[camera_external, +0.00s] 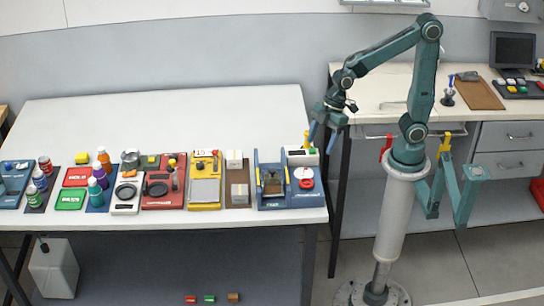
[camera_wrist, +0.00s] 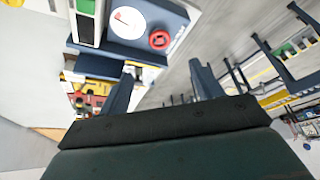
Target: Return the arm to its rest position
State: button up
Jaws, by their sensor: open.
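My gripper (camera_external: 329,120) hangs from the teal arm, just past the right end of the long white table. It is above the gap between this table and the back counter. Its fingers point down and are apart with nothing between them. In the wrist view my gripper (camera_wrist: 165,88) shows two dark blue fingers spread wide. The arm stands on a white column, raised and bent over to the left.
The white table (camera_external: 200,115) carries a row of stations along its front edge. The nearest is a blue station (camera_external: 275,202) with a red ring (camera_external: 306,183); the ring also shows in the wrist view (camera_wrist: 160,39). A counter (camera_external: 385,85) with a monitor (camera_external: 513,48) stands at right.

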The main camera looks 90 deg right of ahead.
jog(key=shift+r, duration=0.1)
dwell(0.3)
jog(key=s+d+r+m+t+h, duration=0.1)
jog(key=s+d+r+m, duration=0.2)
jog(key=s, duration=0.4)
jog(key=s+d+r+m+t+h, duration=0.1)
jog(key=s+d+r+m, duration=0.2)
jog(key=s, duration=0.4)
jog(key=shift+s+d+r+m+h, duration=0.3)
jog(key=shift+r+m+h, duration=0.15)
jog(key=shift+m, duration=0.25)
jog(key=shift+w+a+r, duration=0.1)
jog(key=shift+w, duration=0.05)
dwell(0.4)
jog(key=w+a+f+g, duration=0.2)
jog(key=w+a, duration=0.3)
jog(key=w, duration=0.4)
jog(key=w+a+f+g, duration=0.3)
jog(key=w+a+f, duration=0.1)
jog(key=w, duration=0.6)
jog(key=shift+a+f+g, duration=0.2)
jog(key=shift+a+g, duration=0.1)
jog(key=shift+a, duration=0.15)
